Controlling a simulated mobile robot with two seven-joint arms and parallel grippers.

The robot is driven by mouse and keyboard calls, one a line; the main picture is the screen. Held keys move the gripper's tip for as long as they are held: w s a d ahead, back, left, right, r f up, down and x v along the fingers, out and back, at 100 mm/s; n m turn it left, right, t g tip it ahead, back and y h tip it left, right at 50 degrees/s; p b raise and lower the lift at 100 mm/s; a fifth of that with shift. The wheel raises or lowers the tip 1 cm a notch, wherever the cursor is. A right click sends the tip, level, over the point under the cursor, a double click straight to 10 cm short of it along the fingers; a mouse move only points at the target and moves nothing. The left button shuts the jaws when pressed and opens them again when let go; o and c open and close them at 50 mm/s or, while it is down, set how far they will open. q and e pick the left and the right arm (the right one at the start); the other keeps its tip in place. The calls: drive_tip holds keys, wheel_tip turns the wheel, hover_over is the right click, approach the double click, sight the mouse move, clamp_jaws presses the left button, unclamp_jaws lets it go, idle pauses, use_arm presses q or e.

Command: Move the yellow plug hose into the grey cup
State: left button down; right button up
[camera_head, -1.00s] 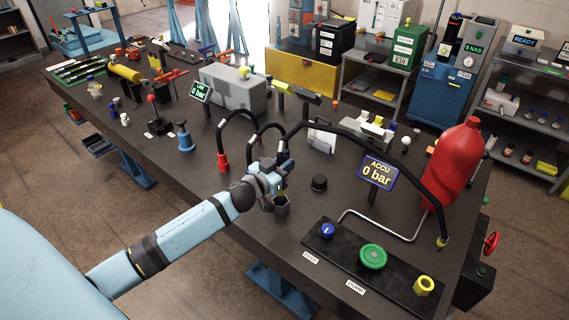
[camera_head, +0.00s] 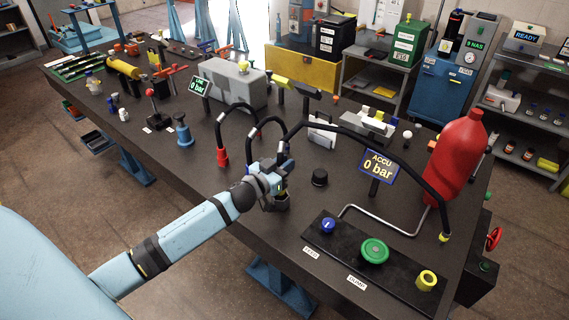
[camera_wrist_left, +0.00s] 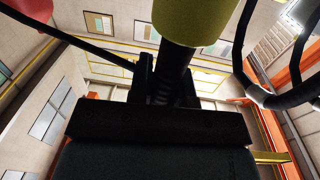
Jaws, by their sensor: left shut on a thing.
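My left gripper (camera_head: 281,168) is shut on the black hose (camera_head: 352,137) near its end, at the table's near edge. In the left wrist view, the yellow plug (camera_wrist_left: 195,18) shows close up at the top, on a black shaft (camera_wrist_left: 167,78) between the fingers. The dark grey cup (camera_head: 281,203) is directly below my left gripper in the head view. The gripper partly hides the plug and the cup's mouth, so I cannot tell whether the plug is inside. The hose arches right to a yellow fitting (camera_head: 444,238). My right gripper is not in view.
A red cup (camera_head: 222,157) with another hose stands left of the gripper. A black knob (camera_head: 319,178), the ACCU display (camera_head: 378,168), a red bottle (camera_head: 455,155) and a valve panel (camera_head: 335,252) with a yellow socket (camera_head: 427,280) are to the right.

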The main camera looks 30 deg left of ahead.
use_arm(q)
drive_tip(key=shift+f+b, duration=0.75)
drive_tip(key=shift+f, duration=0.35)
drive_tip(key=c, duration=1)
unclamp_jaws()
drive_tip(key=shift+s+a+f, duration=0.1)
drive_tip(key=shift+s, duration=0.4)
drive_tip(key=s, duration=0.4)
drive_tip(key=s+a+b, duration=0.1)
drive_tip(key=s, duration=0.7)
drive_tip(key=shift+s+a+r+b, duration=0.2)
drive_tip(key=shift+s+a+b, duration=0.1)
drive_tip(key=shift+s+a, duration=0.1)
drive_tip(key=shift+f, duration=0.1)
drive_tip(key=s+d+f+g+p, duration=0.2)
drive_tip(key=s+d+f, duration=0.1)
drive_tip(key=s+d, duration=0.2)
drive_tip(key=s+d+f+m+g+p, duration=0.1)
drive_tip(key=s+d+f+g+p, duration=0.1)
drive_tip(key=d, duration=0.5)
drive_tip(key=s+d+f+g+p, duration=0.2)
drive_tip(key=s+d+f+p, duration=0.1)
drive_tip(key=s+d+f, duration=0.3)
drive_tip(key=shift+s+d+f+g+h+p, duration=0.1)
drive_tip(key=shift+s+d+g+h+p, duration=0.1)
drive_tip(key=shift+s, duration=0.3)
drive_tip(key=shift+s+d+f+g+h+p, duration=0.1)
drive_tip(key=shift+s+d+g+p, duration=0.1)
drive_tip(key=shift+s, duration=0.25)
